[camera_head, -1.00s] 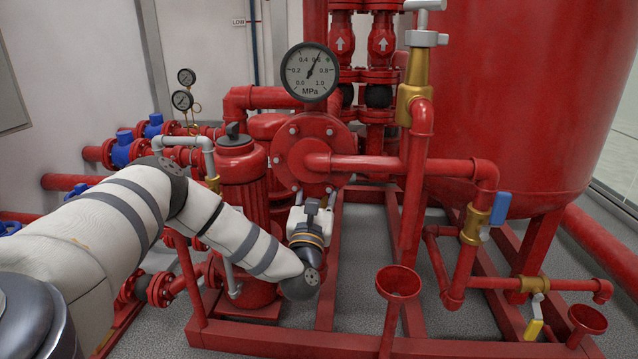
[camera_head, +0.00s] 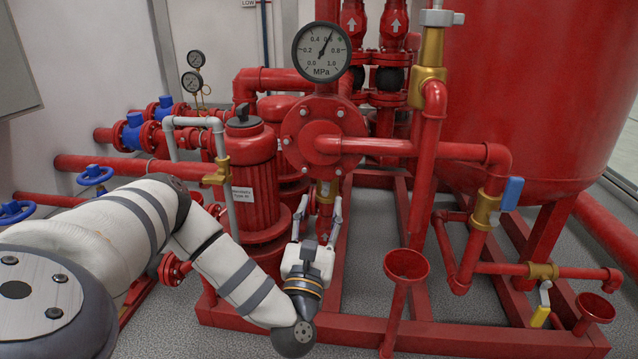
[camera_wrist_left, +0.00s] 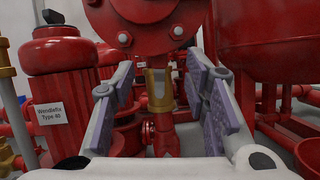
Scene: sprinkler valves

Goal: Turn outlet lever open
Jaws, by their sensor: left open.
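My left gripper (camera_head: 318,208) is open and empty, its two fingers pointing up and away below the round red flange. It also shows in the left wrist view (camera_wrist_left: 161,75), with a brass fitting (camera_wrist_left: 159,90) seen between and beyond the fingers. That fitting shows below the flange in the head view (camera_head: 327,190); I cannot tell its distance from the fingers. A blue lever (camera_head: 512,194) sits on a brass valve (camera_head: 486,210) at the right. Which one is the outlet lever is not clear. My right gripper is not in view.
A red pump (camera_head: 255,180) stands left of the gripper, and a large red tank (camera_head: 540,90) fills the right. A pressure gauge (camera_head: 322,52) is above the flange. A red funnel (camera_head: 406,265) stands right of the gripper. Floor shows between the red frame beams.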

